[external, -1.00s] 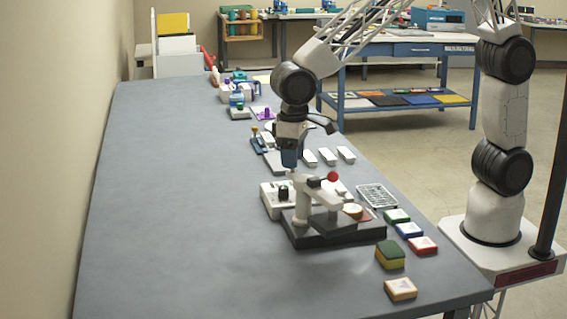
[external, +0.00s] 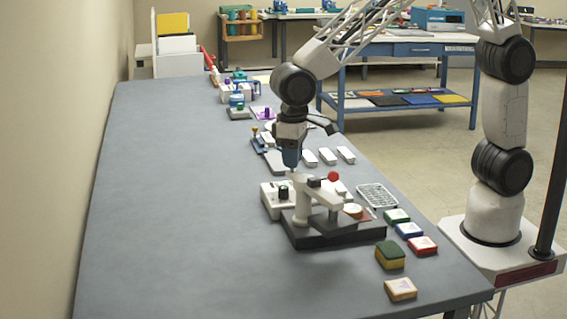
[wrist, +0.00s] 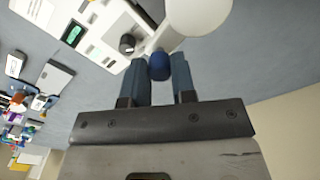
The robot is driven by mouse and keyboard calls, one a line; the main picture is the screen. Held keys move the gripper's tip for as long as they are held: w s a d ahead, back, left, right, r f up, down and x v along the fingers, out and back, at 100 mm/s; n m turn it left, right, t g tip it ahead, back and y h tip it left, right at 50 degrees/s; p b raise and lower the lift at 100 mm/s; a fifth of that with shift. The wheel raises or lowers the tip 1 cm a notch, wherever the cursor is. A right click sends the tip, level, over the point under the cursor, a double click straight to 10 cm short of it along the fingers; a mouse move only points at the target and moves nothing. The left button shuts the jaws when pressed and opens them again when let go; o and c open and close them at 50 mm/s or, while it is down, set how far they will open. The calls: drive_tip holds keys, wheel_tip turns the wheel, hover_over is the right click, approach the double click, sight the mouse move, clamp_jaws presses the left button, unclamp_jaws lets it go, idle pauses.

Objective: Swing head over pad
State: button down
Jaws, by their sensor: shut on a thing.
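The swing-head device stands on the table on a black base (external: 340,238). It has a white upright, a pale swing head (external: 318,190) and a red ball (external: 333,176) on top. A round pale piece on a reddish block, possibly the pad (external: 353,210), sits at the right of the base, partly hidden by the head. My gripper (external: 291,165) points down at the back of the device. In the wrist view its blue-grey fingers (wrist: 160,75) are shut on a blue ball knob (wrist: 159,66). A white rounded part (wrist: 203,14) of the device is just beyond the knob.
A white control box (external: 272,205) with a black dial stands close behind the device. A wire tray (external: 377,196), several coloured blocks (external: 410,230) and a green-yellow sponge (external: 390,256) lie to the right and front. The table's left side is clear.

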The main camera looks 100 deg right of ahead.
drive_tip(key=shift+w, duration=0.1)
drive_tip(key=w+a+n, duration=0.4)
drive_tip(key=a+n, duration=0.1)
drive_tip(key=n, duration=1)
drive_tip(key=shift+a, duration=0.25)
drive_tip(key=shift+r, duration=0.1)
drive_tip(key=c, duration=0.9)
unclamp_jaws()
drive_tip(key=shift+c, duration=0.2)
wheel_tip(320, 180, up, 8)
